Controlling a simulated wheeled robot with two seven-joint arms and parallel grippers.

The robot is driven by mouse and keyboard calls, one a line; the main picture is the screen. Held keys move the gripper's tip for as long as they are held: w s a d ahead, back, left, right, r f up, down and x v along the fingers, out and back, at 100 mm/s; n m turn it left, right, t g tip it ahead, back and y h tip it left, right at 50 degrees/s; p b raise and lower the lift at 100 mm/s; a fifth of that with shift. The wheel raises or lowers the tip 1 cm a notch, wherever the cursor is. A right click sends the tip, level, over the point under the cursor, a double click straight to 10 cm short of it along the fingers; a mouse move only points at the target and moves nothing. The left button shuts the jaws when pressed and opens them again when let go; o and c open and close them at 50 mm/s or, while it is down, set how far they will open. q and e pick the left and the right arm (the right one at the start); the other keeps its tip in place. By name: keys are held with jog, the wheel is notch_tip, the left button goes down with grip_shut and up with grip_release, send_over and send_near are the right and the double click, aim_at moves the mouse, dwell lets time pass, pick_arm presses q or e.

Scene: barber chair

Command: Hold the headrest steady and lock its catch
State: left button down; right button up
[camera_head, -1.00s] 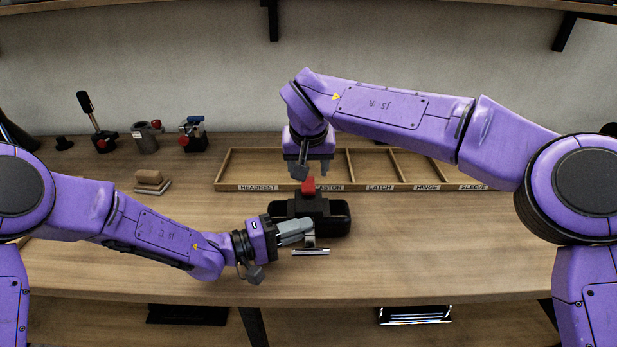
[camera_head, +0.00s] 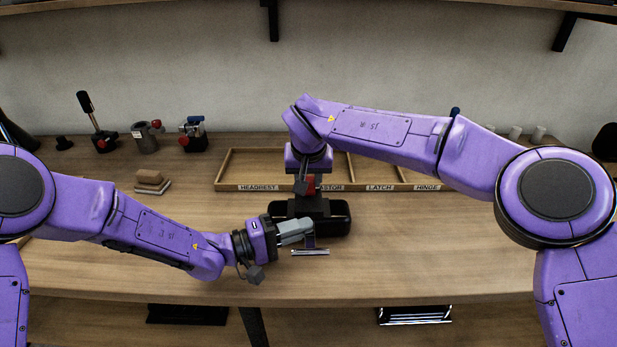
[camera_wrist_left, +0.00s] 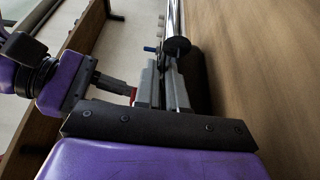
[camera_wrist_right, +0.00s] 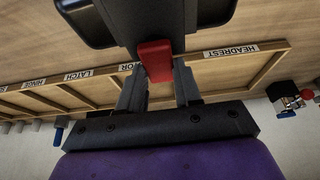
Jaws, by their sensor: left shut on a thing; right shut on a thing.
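The headrest (camera_head: 338,220) is a black pad with a dark block and a chrome foot (camera_head: 310,252), on the bench. Its red catch (camera_head: 311,186) is on top of the block; it also shows in the right wrist view (camera_wrist_right: 155,60). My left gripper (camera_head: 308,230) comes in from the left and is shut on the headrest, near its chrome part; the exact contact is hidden. In the left wrist view a chrome rod (camera_wrist_left: 175,18) runs by the fingers. My right gripper (camera_wrist_right: 158,82) points down from above, its fingers on either side of the red catch, shut on it.
A wooden tray (camera_head: 222,172) with labelled compartments lies just behind the headrest. Several small clamp and lever devices (camera_head: 193,138) stand at the back left. A sanding-block-like piece (camera_head: 150,182) lies at left. The bench right of the headrest is clear.

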jog(key=shift+m, duration=0.3)
jog(key=m, duration=0.1)
jog(key=m+h, duration=0.1)
jog(key=m, duration=0.1)
jog(key=shift+d, duration=0.25)
jog(key=m, duration=0.1)
jog(key=m+h, duration=0.1)
jog(key=m, duration=0.2)
jog(key=shift+s+d+g+h, duration=0.2)
jog(key=shift+d+g+h, duration=0.05)
jog(key=shift+g+h, duration=0.15)
jog(key=m, duration=0.1)
jog(key=m+g, duration=0.1)
jog(key=m, duration=0.1)
jog(key=m+h, duration=0.1)
jog(key=shift+s+d+m, duration=0.25)
jog(key=shift+m, duration=0.15)
jog(key=shift+s+d+m+g+h, duration=0.15)
jog(key=shift+m+g, duration=0.3)
jog(key=shift+m, duration=0.5)
jog(key=shift+s+a+m+g+h, duration=0.2)
jog(key=shift+m+g, duration=0.25)
jog(key=shift+m, duration=0.5)
jog(key=o, duration=1.1)
jog(key=shift+c, duration=0.2)
